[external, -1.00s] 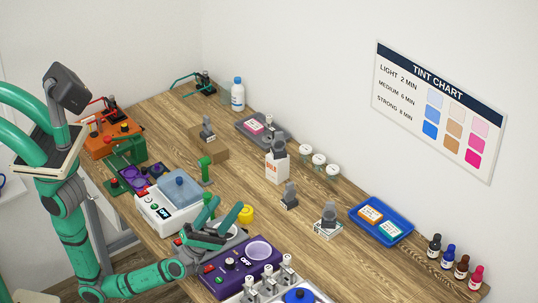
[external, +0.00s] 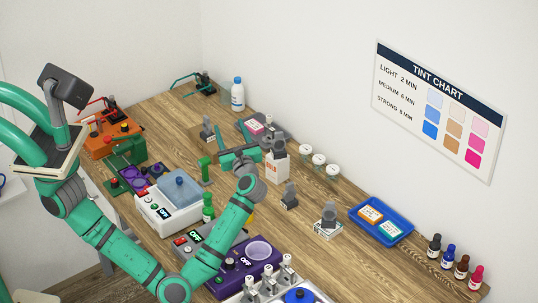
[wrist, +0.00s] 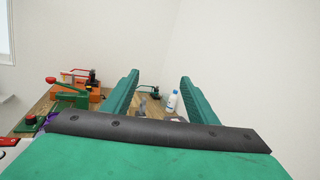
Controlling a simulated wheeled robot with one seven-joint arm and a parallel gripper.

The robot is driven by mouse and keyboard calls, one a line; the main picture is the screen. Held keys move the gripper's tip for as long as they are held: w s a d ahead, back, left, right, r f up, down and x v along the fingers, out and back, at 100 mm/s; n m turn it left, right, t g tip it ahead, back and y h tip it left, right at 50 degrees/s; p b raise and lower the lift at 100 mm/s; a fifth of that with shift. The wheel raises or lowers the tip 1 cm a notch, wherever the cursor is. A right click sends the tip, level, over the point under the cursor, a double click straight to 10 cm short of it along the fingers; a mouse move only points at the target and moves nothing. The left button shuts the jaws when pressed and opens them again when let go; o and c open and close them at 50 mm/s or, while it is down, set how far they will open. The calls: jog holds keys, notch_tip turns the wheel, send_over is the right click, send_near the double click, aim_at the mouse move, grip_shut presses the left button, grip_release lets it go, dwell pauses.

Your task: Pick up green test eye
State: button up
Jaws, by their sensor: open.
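A small green upright piece (external: 205,168) with a rounded head stands on the wooden table, right of the white box with the blue lid. A second green upright piece (external: 208,207) stands nearer, beside that box. I cannot tell which of them is the green test eye. My gripper (external: 237,150) is open and empty, above the table's middle and beyond both green pieces. In the wrist view its two green fingers (wrist: 160,78) are wide apart and point toward the far corner. Neither green piece shows clearly there.
A white carton (external: 277,168) stands close right of my gripper, and a cardboard block (external: 213,150) close left. A grey tray (external: 245,121) lies behind. The purple device (external: 242,275) is in front. A blue tray (external: 372,232) is at right.

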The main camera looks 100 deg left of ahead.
jog(key=s+a+f+n+g+h, duration=0.1)
jog(key=s+a+f+h, duration=0.15)
jog(key=f, duration=0.35)
jog(key=s+a+f+n+h, duration=0.1)
jog(key=f+h, duration=0.2)
jog(key=f, duration=0.3)
jog(key=n+h, duration=0.1)
jog(key=h, duration=0.2)
send_near(207, 165)
jog(key=s+f, duration=0.1)
jog(key=x, duration=1)
jog(key=shift+s+a+r, duration=0.1)
jog(key=shift+a+r, duration=0.1)
jog(key=shift+a, duration=0.35)
jog(key=shift+c, duration=0.7)
jog(key=c, duration=1.1)
jog(key=shift+g, duration=0.3)
